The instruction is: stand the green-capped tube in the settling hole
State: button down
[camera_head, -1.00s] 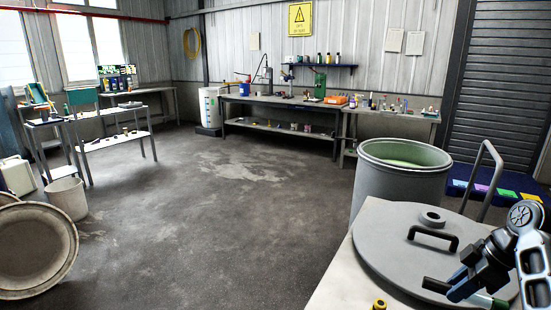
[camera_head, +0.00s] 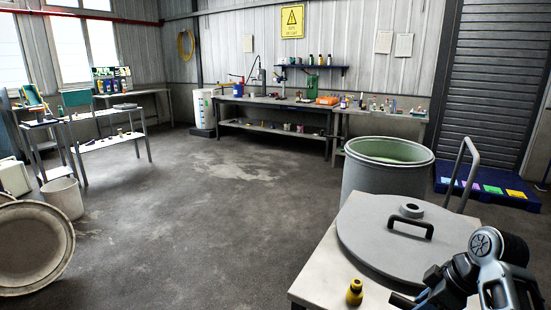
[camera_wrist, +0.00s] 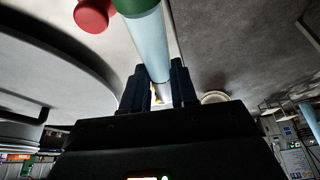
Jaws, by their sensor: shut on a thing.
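In the wrist view my gripper (camera_wrist: 157,80) is shut on a pale blue tube (camera_wrist: 148,45). Its green cap (camera_wrist: 130,5) shows at the top edge of that view, and the tube's other end runs down between the fingers. In the head view my gripper (camera_head: 412,299) is low at the right, over the near part of the pale table, partly cut off by the bottom edge; the tube cannot be made out there. A grey lid (camera_head: 365,240) on the table carries a small raised collar with a dark opening (camera_head: 411,208). I cannot tell whether this is the settling hole.
A black handle (camera_head: 410,228) stands on the lid. A red round thing (camera_wrist: 92,14) is close to the tube's cap. A large grey-green drum (camera_head: 385,180) stands behind. Open floor lies left.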

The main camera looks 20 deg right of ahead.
jog(key=w+a+f+m+h, duration=0.1)
jog(key=a+f+m, duration=0.2)
jog(key=a, duration=0.9)
jog(key=w+a+f+m+h, duration=0.1)
jog(key=w+a+f+m, duration=0.1)
jog(key=a+f, duration=0.7)
jog(key=a, duration=0.4)
jog(key=shift+f+m+t, duration=0.15)
jog(key=shift+m+t, duration=0.15)
jog(key=shift+m, duration=0.1)
